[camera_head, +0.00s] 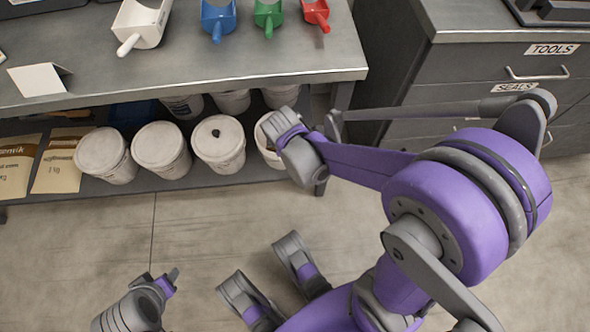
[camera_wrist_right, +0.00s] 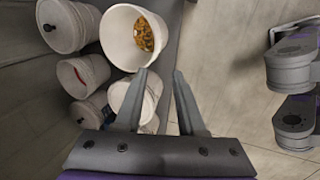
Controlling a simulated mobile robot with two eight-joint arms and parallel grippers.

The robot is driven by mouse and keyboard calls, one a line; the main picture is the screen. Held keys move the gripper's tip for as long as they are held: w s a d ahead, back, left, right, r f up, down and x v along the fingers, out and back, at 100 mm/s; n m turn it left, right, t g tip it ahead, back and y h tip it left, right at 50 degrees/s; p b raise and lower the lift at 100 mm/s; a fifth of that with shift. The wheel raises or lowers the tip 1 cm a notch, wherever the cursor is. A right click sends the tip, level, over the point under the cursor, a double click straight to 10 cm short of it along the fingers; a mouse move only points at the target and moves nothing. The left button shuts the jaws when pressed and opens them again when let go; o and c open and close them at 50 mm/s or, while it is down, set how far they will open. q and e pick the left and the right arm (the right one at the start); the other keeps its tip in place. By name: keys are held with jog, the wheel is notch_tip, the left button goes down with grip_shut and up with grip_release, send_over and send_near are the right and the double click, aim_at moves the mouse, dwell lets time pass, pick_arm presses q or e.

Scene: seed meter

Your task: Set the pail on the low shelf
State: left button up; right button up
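Several white pails stand on the low grey shelf (camera_head: 232,184) under the table in the head view. One pail (camera_head: 267,152) at the shelf's right end is partly hidden by my right wrist. In the right wrist view, an open white pail (camera_wrist_right: 122,48) holds yellow-brown contents and stands just beyond one fingertip. My right gripper (camera_wrist_right: 162,76) is open, with nothing between its fingers; a smaller white pail (camera_wrist_right: 117,96) is partly behind its left finger. My left gripper (camera_head: 160,276) is open and empty over the floor, in front of the shelf.
Paper bags (camera_head: 60,160) stand at the shelf's left end. The table (camera_head: 250,62) above carries white, blue, green and red scoops and a folded card (camera_head: 38,78). A drawer cabinet (camera_head: 480,75) stands to the right. The floor (camera_head: 110,225) before the shelf is clear.

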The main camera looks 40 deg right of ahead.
jog(key=s+a+r+m+y, duration=0.1)
jog(key=s+a+r+m, duration=0.2)
jog(key=s+m, duration=0.2)
jog(key=s+a+r+m+t+y, duration=0.1)
jog(key=s+a+r+m, duration=0.2)
jog(key=s+m, duration=0.3)
jog(key=s+r, duration=0.1)
jog(key=s, duration=0.1)
jog(key=shift+s+a, duration=0.3)
jog(key=shift+a, duration=0.1)
pick_arm(q)
notch_tip(320, 180, up, 26)
jog(key=t+p, duration=0.1)
jog(key=p, duration=2.2)
jog(key=shift+w, duration=0.35)
pick_arm(e)
notch_tip(320, 180, up, 26)
jog(key=t, duration=0.1)
jog(key=shift+w, duration=0.35)
